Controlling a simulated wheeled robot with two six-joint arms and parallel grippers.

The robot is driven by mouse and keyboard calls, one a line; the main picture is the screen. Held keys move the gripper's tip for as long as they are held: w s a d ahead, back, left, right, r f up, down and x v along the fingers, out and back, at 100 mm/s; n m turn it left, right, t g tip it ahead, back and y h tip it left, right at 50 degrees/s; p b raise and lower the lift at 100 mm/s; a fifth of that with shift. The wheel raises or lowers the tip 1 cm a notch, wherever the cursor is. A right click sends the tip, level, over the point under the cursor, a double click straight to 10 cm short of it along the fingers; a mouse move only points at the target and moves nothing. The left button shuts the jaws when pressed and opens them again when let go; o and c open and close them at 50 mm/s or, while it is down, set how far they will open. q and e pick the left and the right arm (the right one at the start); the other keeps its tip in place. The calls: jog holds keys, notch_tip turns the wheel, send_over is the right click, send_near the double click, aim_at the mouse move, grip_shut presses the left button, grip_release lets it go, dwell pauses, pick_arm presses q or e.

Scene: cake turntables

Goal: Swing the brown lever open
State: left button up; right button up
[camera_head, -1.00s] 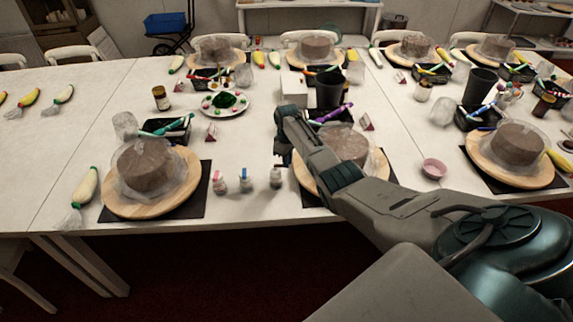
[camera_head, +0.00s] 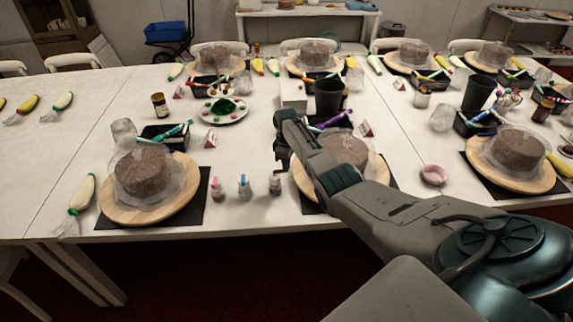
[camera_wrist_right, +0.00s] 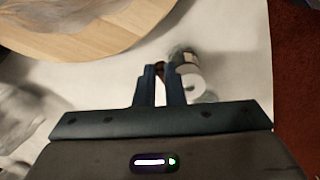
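Three small bottles stand in a row near the table's front edge in the head view: one with a pink-red top (camera_head: 217,188), one with a blue top (camera_head: 244,186) and one with a dark top (camera_head: 275,186). My right gripper (camera_head: 281,165) points down just behind and above the dark-topped bottle. In the right wrist view this bottle (camera_wrist_right: 188,75) lies beside the right fingertip. A small brown piece (camera_wrist_right: 160,68), possibly the lever, shows at the tips of my right gripper (camera_wrist_right: 160,77). A narrow gap shows between the fingers; whether they pinch the brown piece is unclear. My left gripper is out of view.
A wrapped cake on a round wooden board (camera_head: 301,177) stands close by, partly hidden by my right arm. Another wooden board (camera_head: 120,212) with a cake stands left. A pink bowl (camera_head: 434,174) sits right.

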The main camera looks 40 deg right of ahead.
jog(key=o, duration=0.5)
jog(key=shift+c, duration=0.2)
notch_tip(320, 180, up, 11)
jog(key=b, duration=0.2)
jog(key=shift+f, duration=0.15)
